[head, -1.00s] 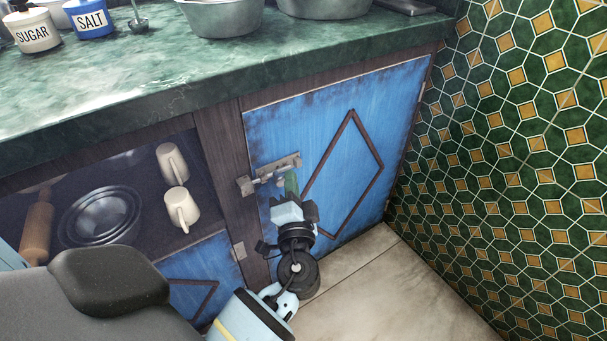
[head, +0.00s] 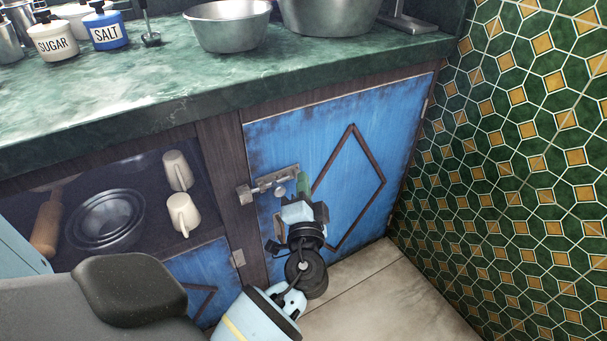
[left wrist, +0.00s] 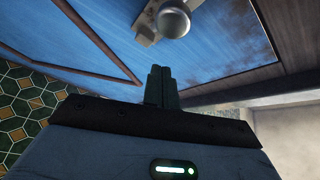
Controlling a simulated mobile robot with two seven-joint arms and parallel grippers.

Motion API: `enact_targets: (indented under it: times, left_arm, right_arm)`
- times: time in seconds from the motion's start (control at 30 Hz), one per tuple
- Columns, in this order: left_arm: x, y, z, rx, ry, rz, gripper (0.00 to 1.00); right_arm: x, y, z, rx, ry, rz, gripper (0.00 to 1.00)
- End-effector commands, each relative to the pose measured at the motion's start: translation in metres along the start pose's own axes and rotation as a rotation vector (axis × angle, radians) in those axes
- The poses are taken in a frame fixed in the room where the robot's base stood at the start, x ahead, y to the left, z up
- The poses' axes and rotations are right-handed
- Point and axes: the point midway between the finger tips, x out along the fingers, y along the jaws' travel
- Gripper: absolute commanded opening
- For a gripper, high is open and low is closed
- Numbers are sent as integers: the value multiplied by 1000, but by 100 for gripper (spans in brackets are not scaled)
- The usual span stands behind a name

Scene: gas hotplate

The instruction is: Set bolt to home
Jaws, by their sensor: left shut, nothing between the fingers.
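A metal slide bolt (head: 274,181) is mounted near the top left of a blue cabinet door (head: 345,150), beside the dark wooden frame post. Its rounded knob also shows in the left wrist view (left wrist: 173,20), just ahead of the fingertips. My left gripper (head: 303,184) is just below the right end of the bolt, in front of the door. Its green fingers are closed together with nothing between them, as the left wrist view (left wrist: 161,75) shows. I cannot tell whether the fingertips touch the bolt. My right gripper is not in view.
A green marble countertop (head: 150,85) overhangs the door, with metal pots (head: 228,27) and sugar and salt jars (head: 107,28) on it. Left of the post is an open shelf with mugs (head: 183,214) and bowls (head: 106,220). A tiled wall (head: 500,170) stands at right.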

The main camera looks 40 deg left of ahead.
Motion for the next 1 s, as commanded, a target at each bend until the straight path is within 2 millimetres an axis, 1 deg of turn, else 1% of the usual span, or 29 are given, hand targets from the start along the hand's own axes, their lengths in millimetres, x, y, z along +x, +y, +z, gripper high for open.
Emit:
enact_targets:
  times: [0.03, 0.1, 0.3, 0.4, 0.5, 0.7, 1.0]
  left_arm:
    - [3, -3, -1, -1, 0, -1, 0]
    - [-17, 0, 1, 1, -1, 5, 0]
    - [-58, 0, 0, 0, 0, 4, 0]
    - [-75, 0, 0, 0, 0, 4, 0]
    - [-87, 0, 0, 0, 0, 2, 0]
    - [-98, -1, 0, -1, -1, 0, 0]
    - [-98, -1, 0, -1, 0, 0, 0]
  right_arm:
    - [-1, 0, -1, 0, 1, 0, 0]
    - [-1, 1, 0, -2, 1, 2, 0]
    - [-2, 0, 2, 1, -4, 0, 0]
    - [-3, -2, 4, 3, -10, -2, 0]
    - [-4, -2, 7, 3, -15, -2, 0]
    - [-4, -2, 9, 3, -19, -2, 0]
    - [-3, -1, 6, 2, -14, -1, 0]
